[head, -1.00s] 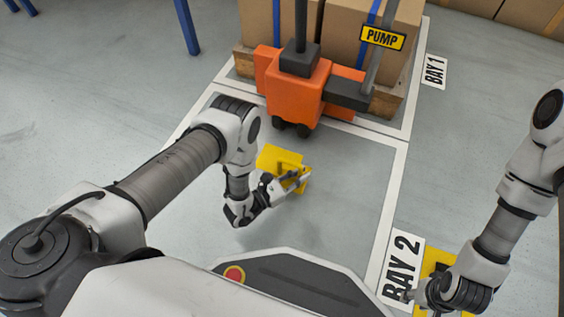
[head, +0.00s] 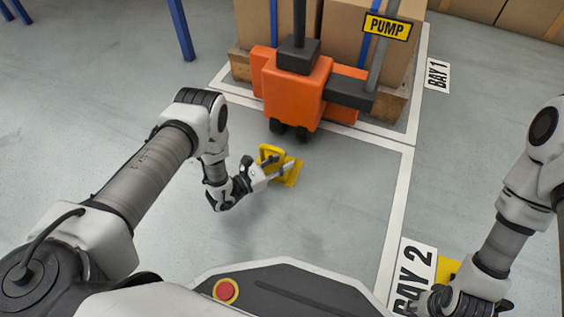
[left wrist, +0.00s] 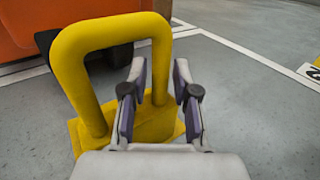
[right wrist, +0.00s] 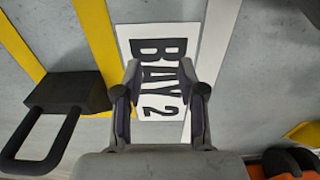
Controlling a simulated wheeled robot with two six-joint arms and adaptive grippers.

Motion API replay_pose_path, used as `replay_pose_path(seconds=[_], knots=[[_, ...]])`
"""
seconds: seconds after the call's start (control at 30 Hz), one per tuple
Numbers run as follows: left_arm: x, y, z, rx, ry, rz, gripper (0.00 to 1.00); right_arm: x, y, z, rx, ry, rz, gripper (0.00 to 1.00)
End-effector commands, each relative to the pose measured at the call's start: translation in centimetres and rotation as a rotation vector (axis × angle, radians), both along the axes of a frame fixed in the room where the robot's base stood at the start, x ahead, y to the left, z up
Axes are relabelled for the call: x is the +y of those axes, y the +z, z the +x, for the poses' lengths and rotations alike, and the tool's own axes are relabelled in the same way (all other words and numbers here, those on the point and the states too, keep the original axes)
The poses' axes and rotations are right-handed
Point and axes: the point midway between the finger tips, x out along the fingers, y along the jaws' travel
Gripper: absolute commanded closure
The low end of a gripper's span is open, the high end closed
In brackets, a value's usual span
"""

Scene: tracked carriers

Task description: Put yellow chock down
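The yellow chock (head: 290,176) sits in Bay 2, in front of the orange carrier, and appears to rest on the floor. Its looped handle (left wrist: 72,60) stands up in the left wrist view, above its flat yellow base. My left gripper (head: 282,167) is at the handle. In the left wrist view its fingers (left wrist: 159,75) are apart, with one handle post between them and a gap beside the post. My right gripper (right wrist: 161,90) is open and empty above the floor by the BAY 2 sign (right wrist: 158,75).
The orange carrier (head: 295,95) with a PUMP sign (head: 388,27) stands behind the chock, against a pallet of boxes. A dark block with a looped handle (right wrist: 68,92) is left of my right gripper. Floor (head: 340,190) right of the chock is clear.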

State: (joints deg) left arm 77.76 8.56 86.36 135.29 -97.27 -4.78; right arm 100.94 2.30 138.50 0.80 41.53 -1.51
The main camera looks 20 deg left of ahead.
Motion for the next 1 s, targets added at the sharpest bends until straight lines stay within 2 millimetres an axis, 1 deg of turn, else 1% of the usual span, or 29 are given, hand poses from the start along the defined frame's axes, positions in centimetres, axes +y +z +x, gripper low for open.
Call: replay_pose_path(seconds=[0.27, 0.37, 0.47, 0.6, 0.7, 0.83, 0.9, 1.0], knots=[[0.0, 0.1, 0.0, -0.001, 0.0, -0.001, 0.6, 0.0, 0.0, 0.0, 0.001, 0.0, 0.0, 0.6], [0.3, 0.3, -0.4, 0.001, 0.001, 0.001, 0.6, 0.0, 0.5, -0.1, 0.003, -0.001, 0.0, 0.6], [1.2, 0.6, -1.6, 0.003, 0.003, 0.001, 0.6, 0.0, 1.9, -0.4, 0.012, -0.005, 0.003, 0.6], [3.3, 0.8, -4.5, 0.003, 0.004, 0.001, 0.6, 0.1, 4.2, -1.1, 0.031, -0.013, 0.006, 0.6], [4.9, 0.7, -6.7, 0.003, 0.004, 0.001, 0.6, 0.1, 5.6, -1.6, 0.043, -0.019, 0.008, 0.6], [6.4, 0.5, -8.7, 0.001, 0.002, 0.001, 0.6, 0.1, 6.5, -2.0, 0.054, -0.026, 0.01, 0.6], [6.8, 0.3, -9.4, 0.0, 0.0, 0.001, 0.6, 0.1, 6.7, -2.1, 0.058, -0.029, 0.01, 0.6], [7.1, 0.2, -9.7, -0.001, 0.0, 0.0, 0.6, 0.1, 6.8, -2.2, 0.06, -0.03, 0.011, 0.6]])
